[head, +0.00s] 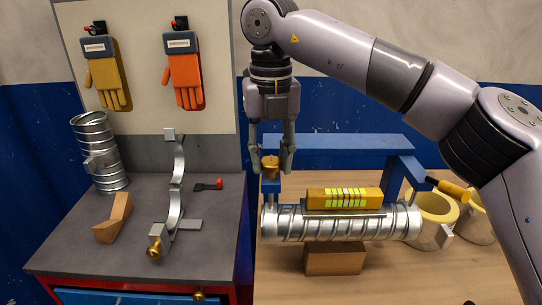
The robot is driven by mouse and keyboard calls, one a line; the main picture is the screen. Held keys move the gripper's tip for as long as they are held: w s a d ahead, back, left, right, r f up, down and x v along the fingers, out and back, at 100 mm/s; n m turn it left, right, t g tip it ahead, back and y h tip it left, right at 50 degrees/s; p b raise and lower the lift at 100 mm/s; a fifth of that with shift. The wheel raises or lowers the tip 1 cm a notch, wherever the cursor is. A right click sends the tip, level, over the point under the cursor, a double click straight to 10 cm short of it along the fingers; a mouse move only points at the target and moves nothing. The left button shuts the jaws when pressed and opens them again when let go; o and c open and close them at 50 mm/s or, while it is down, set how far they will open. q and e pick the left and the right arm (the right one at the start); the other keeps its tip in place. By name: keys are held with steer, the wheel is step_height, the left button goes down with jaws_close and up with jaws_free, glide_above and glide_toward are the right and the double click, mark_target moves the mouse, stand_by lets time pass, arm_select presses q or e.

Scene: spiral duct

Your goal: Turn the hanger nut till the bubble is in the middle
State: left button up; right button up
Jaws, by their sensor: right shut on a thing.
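The brass hanger nut (270,173) sits at the top of the left post of the blue frame (340,142), above the left end of the spiral duct (290,224). My right gripper (270,158) points straight down from above and is shut on the nut, one finger on each side. A yellow spirit level (316,199) lies along the top of the duct. Its bright green vial (347,197) has dark lines across it; the bubble is too small to make out. The duct looks close to level. My left gripper is out of view.
A wooden block (335,260) stands under the duct. Yellow-rimmed round pieces (437,207) and a yellow-handled tool (454,190) are at the right. The grey bench (75,240) holds another duct piece (99,150), a metal strap (177,208) and a wooden wedge (113,218). Gloves (104,77) hang behind.

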mark_target(271, 160)
steer(key=shift+r, duration=0.15)
steer(key=o, duration=1.1)
steer(key=shift+o, duration=0.2)
step_height(271, 160, up, 12)
